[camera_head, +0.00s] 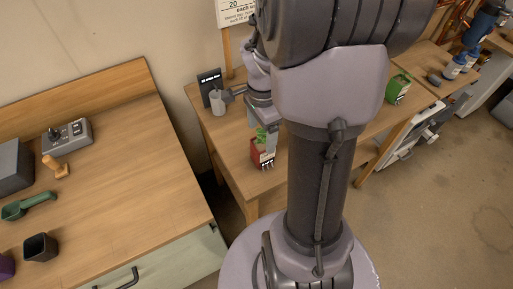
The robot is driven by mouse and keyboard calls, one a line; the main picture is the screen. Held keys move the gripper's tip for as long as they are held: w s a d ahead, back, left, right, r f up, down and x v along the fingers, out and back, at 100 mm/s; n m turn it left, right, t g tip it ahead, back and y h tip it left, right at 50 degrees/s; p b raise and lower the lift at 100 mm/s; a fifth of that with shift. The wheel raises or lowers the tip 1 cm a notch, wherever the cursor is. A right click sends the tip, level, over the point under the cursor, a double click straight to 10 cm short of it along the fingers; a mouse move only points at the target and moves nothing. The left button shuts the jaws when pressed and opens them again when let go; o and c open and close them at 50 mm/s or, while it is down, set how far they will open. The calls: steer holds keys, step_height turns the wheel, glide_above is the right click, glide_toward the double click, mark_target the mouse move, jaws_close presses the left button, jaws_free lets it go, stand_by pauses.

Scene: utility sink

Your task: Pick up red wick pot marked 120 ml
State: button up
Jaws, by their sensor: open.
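A red pot (257,154) with a green plant in it and pale marks on its front stands near the front edge of the small wooden table (232,140) in the middle. The marking is too small to read. My gripper (266,125) is just above the pot, at the plant's height, pointing down. It is open. I cannot tell whether its fingers touch the plant or are around it. My arm hides part of the table to the right.
A grey mug (217,102) and a dark sign (210,85) stand behind left of the pot. A green box-like pot (398,88) is right of my arm. The left bench holds a control box (67,137), a green scoop (28,205) and a dark cup (40,247).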

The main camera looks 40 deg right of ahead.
mark_target(261, 142)
step_height(261, 142, down, 6)
steer(key=shift+r+b, duration=0.15)
steer(key=shift+b, duration=0.8)
steer(key=f, duration=0.1)
steer(key=f+b, duration=0.1)
steer(key=f, duration=0.1)
steer(key=f+b, duration=0.1)
steer(key=shift+s+d+f, duration=0.1)
steer(key=shift+d+f, duration=0.15)
steer(key=shift+f, duration=0.1)
steer(key=shift+r, duration=0.1)
steer(key=shift+c, duration=1.1)
steer(key=c, duration=1.5)
